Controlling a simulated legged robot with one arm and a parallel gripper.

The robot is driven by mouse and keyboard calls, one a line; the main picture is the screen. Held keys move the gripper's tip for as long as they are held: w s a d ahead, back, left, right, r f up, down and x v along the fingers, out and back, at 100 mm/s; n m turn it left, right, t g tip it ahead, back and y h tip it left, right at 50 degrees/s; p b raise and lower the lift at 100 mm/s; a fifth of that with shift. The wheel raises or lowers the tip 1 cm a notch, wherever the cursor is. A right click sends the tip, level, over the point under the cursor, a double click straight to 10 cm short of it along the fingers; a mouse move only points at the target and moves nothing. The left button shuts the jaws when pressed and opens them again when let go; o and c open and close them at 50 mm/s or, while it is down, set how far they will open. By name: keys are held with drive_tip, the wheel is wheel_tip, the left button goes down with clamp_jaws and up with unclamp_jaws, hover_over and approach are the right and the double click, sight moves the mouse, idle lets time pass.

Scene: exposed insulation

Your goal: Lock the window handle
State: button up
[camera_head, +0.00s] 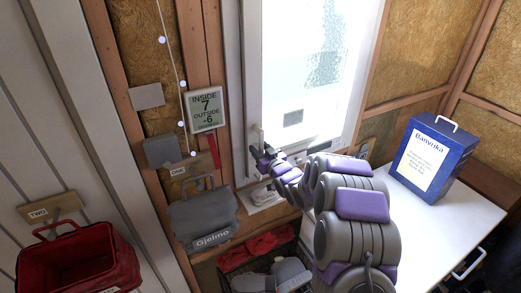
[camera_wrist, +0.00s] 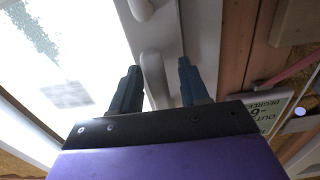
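The window handle (camera_wrist: 153,76) is a pale rounded lever on the white window frame (camera_wrist: 203,35) in the wrist view. My gripper (camera_wrist: 160,84) is open, with its two dark fingers apart. The handle's end lies between the fingers, closer to the left one; I cannot tell whether they touch. In the head view the bright window (camera_head: 300,70) stands at the top middle, and my gripper (camera_head: 257,160) is at its lower left corner beside the frame. The handle is small there and partly hidden by my gripper.
A white counter (camera_head: 440,215) with a blue box (camera_head: 432,158) stands at right. A thermometer display (camera_head: 207,108) hangs left of the window. A grey case (camera_head: 203,218), a red bin (camera_head: 80,262) and a dark crate with red cloth (camera_head: 255,247) are lower left.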

drive_tip(key=shift+s+r, duration=0.2)
drive_tip(key=b+v, duration=0.2)
drive_tip(key=v, duration=1.5)
drive_tip(key=shift+f+b, duration=0.2)
drive_tip(key=shift+b, duration=0.1)
drive_tip(key=shift+s, duration=0.1)
drive_tip(key=s+d+f+m+g+h+b, duration=0.1)
drive_tip(key=s+d+f+g+h+b, duration=0.3)
drive_tip(key=s, duration=0.3)
drive_tip(key=s+d+f+m+g+h+b, duration=0.2)
drive_tip(key=s+d+f+g+h+b, duration=0.1)
drive_tip(key=s+f+g+h+b, duration=0.25)
drive_tip(key=s+a+f+g+y+b, duration=0.1)
drive_tip(key=s+a+f+g+b, duration=0.1)
drive_tip(key=s, duration=1.4)
drive_tip(key=s+a+f+m+g+y+b, duration=0.1)
drive_tip(key=s+a+f+g+b, duration=0.2)
drive_tip(key=s, duration=1.3)
drive_tip(key=a+g+b, duration=0.2)
drive_tip(key=g, duration=0.1)
drive_tip(key=shift+g, duration=0.35)
